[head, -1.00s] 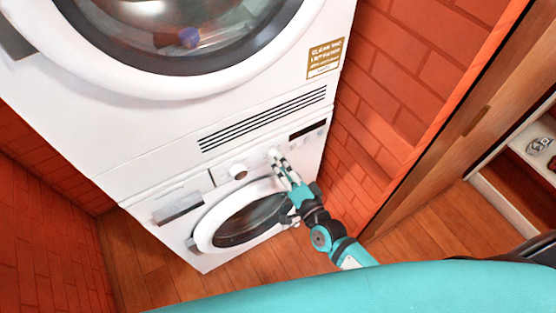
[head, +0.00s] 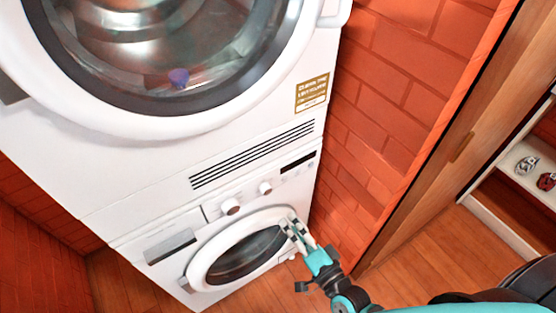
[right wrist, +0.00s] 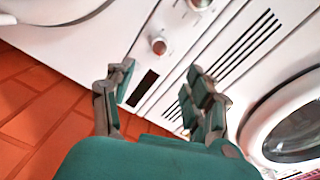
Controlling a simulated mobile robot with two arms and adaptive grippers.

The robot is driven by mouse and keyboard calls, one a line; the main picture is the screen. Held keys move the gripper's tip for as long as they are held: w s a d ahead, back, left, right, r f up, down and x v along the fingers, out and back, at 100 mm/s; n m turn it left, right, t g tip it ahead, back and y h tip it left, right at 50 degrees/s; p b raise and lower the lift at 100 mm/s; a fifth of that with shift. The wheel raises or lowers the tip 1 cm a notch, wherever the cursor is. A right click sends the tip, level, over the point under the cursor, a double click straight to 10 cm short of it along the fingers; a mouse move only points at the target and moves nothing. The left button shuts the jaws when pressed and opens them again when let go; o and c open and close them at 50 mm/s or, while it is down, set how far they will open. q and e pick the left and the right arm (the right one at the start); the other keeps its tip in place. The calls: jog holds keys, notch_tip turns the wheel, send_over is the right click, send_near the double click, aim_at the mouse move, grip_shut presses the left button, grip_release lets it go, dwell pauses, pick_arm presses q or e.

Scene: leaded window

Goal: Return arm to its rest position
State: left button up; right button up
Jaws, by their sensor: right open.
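My right arm reaches in from the lower right of the head view. Its gripper (head: 296,232) is in front of the right side of the lower washer's round door (head: 205,262). In the right wrist view the gripper (right wrist: 160,92) has its fingers spread apart with nothing between them. Behind the fingers are the washer's control panel, a dark display (right wrist: 143,88) and a knob (right wrist: 159,46). I cannot tell from the head view how far the fingertips are from the door. My left gripper is not in view.
An upper machine with a large round door (head: 170,60) is stacked on the lower washer. A red brick wall (head: 385,110) stands close on the right, with a wooden panel (head: 455,150) and shelves (head: 520,195) beyond. Wooden floor (head: 425,255) lies below.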

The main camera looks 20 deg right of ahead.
jog(key=shift+f, duration=0.1)
jog(key=s+d+f+n+g+h, duration=0.1)
jog(key=s+d+f+n+g, duration=0.15)
jog(key=f, duration=0.65)
jog(key=s+d+f+n+g+h, duration=0.1)
jog(key=s+f+n+g, duration=0.25)
jog(key=f, duration=0.55)
jog(key=s+d+f+n+g+h, duration=0.1)
jog(key=s+d+f+n+g, duration=0.15)
jog(key=f, duration=0.65)
jog(key=s+d+f+n+g, duration=0.1)
jog(key=s+f+g, duration=0.1)
jog(key=s+f, duration=0.2)
jog(key=s+d+f+n+g+h, duration=0.1)
jog(key=s+f, duration=0.4)
jog(key=s, duration=0.6)
jog(key=s+d+f+n+g+h, duration=0.1)
jog(key=s+f+n+g, duration=0.2)
jog(key=s, duration=0.4)
notch_tip(320, 180, down, 2)
jog(key=shift+s+d+g, duration=0.4)
jog(key=shift+g, duration=0.15)
